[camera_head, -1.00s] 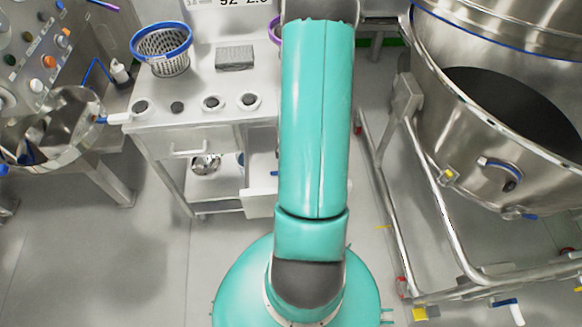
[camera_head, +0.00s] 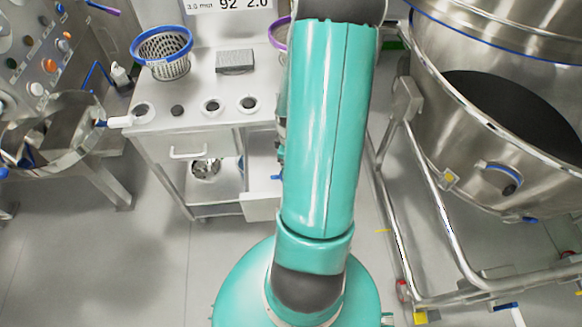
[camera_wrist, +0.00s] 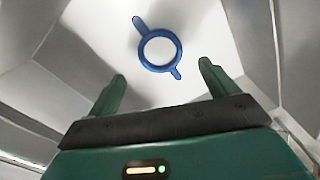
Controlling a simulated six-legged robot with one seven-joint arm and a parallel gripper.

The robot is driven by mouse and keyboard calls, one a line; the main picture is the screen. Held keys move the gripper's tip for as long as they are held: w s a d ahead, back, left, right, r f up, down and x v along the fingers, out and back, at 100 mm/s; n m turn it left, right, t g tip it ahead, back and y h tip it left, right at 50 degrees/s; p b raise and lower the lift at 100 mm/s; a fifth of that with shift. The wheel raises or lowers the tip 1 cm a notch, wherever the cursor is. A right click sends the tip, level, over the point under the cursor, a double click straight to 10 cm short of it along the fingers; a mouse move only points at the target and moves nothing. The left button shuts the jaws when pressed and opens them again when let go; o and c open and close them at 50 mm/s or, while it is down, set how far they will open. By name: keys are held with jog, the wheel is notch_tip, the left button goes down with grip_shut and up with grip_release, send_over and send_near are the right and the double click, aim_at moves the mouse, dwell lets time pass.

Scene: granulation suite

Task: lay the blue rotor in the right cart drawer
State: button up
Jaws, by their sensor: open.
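The blue rotor (camera_wrist: 178,45), a ring with two tabs, lies flat on a pale floor between raised walls in the wrist view. This looks like the inside of the open right cart drawer (camera_wrist: 105,30). In the head view the drawer's white front (camera_head: 261,208) stands pulled out, partly hidden by my arm. My gripper (camera_wrist: 162,72) is open, its two green fingers apart and empty, with the rotor beyond and between the fingertips. I cannot tell the remaining gap. My gripper is mostly hidden behind my arm in the head view.
The cart top (camera_head: 205,85) holds a blue-rimmed mesh basket (camera_head: 168,68), a grey block (camera_head: 235,62) and several round sockets. The left drawer (camera_head: 188,150) is shut. A large steel vessel (camera_head: 470,120) on a tubular frame stands close at right. Floor at lower left is clear.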

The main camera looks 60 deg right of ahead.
jog(key=w+a+r+m+t+h, duration=0.1)
jog(key=w+a+r, duration=0.1)
jog(key=a+r, duration=0.35)
jog(key=w+a+r, duration=0.3)
jog(key=r, duration=0.6)
jog(key=w+a+r+m+t+h, duration=0.1)
jog(key=w+a+r, duration=0.1)
jog(key=a+r, duration=0.35)
jog(key=s+a+r+m+t+y, duration=0.1)
jog(key=s+a+r, duration=0.1)
jog(key=a+r, duration=0.5)
jog(key=s+a+r+t+y, duration=0.1)
jog(key=s+a+r+t, duration=0.1)
jog(key=a+r, duration=0.5)
jog(key=shift+s+a+r+m+t, duration=0.15)
jog(key=shift+s+a+m+t, duration=0.25)
jog(key=shift+a, duration=0.8)
jog(key=shift+s+d, duration=0.15)
jog(key=shift+s, duration=0.05)
